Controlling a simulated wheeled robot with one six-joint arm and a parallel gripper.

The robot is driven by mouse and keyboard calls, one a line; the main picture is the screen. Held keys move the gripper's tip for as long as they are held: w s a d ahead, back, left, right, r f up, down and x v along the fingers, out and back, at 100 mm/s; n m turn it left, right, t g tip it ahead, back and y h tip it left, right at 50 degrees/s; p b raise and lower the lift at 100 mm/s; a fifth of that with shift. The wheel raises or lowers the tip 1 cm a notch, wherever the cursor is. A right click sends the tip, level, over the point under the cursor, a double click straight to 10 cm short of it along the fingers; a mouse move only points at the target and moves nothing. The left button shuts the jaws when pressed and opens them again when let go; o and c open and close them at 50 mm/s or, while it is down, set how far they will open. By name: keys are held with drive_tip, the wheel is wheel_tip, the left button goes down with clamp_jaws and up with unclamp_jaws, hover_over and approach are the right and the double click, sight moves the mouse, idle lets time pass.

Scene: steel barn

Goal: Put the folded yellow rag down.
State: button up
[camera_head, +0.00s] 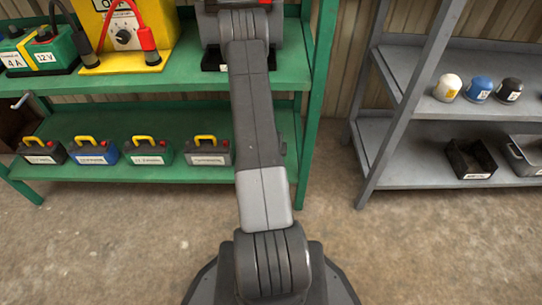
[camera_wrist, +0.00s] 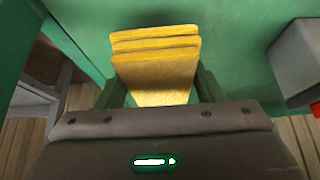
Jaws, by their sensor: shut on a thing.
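The folded yellow rag (camera_wrist: 155,60) shows in the wrist view as a stack of flat layers. My gripper (camera_wrist: 160,88) is shut on it, with a dark finger on each side of its lower part. The rag is in front of a green shelf surface (camera_wrist: 232,50); I cannot tell whether it touches it. In the head view my arm reaches up to the green rack's upper shelf (camera_head: 190,75). The rag and the fingers cannot be made out there.
A grey thing with a red part (camera_wrist: 298,55) stands right of the rag in the wrist view. The upper shelf also bears a yellow charger (camera_head: 125,35) and a green battery (camera_head: 45,50). Several handled batteries (camera_head: 150,153) line the lower shelf. A grey rack (camera_head: 395,130) stands right.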

drive_tip(key=shift+w, duration=0.7)
wheel_tip(320, 180, down, 3)
drive_tip(key=shift+w+f+b, duration=0.15)
drive_tip(key=shift+b, duration=0.85)
drive_tip(key=shift+f+b, duration=0.45)
drive_tip(key=o, duration=1.3)
drive_tip(key=shift+c, duration=0.2)
